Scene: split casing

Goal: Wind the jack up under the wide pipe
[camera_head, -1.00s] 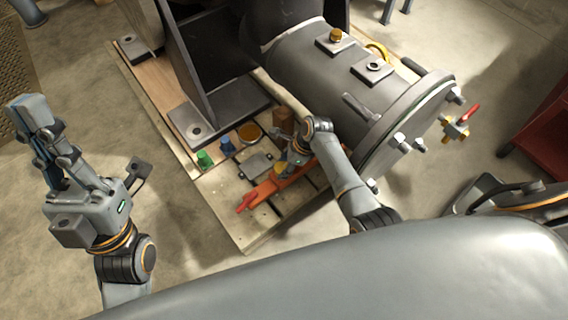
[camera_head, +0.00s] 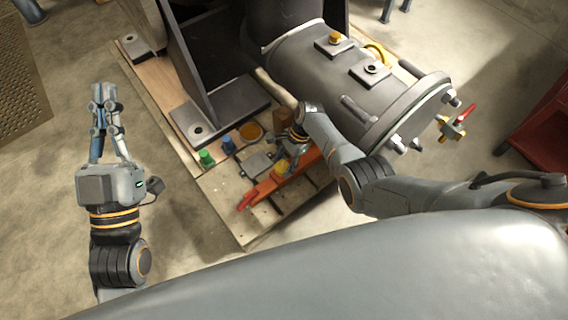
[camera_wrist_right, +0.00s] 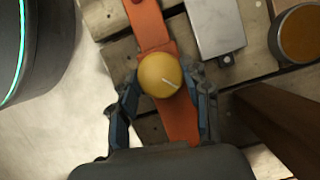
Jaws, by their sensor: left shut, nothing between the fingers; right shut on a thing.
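The wide pipe (camera_head: 325,75) is a large grey cylinder with a bolted flange at its right end. The jack (camera_head: 262,190) is a long orange bar on the wooden pallet, in front of the pipe, with a red end piece at its lower left. My right gripper (camera_wrist_right: 163,88) is shut on the knob, one finger on each side. My left gripper (camera_head: 104,92) is shut and empty, pointing up the picture, left of the pallet.
A green piece (camera_head: 206,158), a blue piece (camera_head: 228,145), an orange-topped round tin (camera_head: 250,132) and a grey metal block (camera_wrist_right: 213,25) lie close to the jack. A brown wooden block (camera_wrist_right: 285,125) is beside my right gripper. A red-handled valve (camera_head: 455,125) is by the flange.

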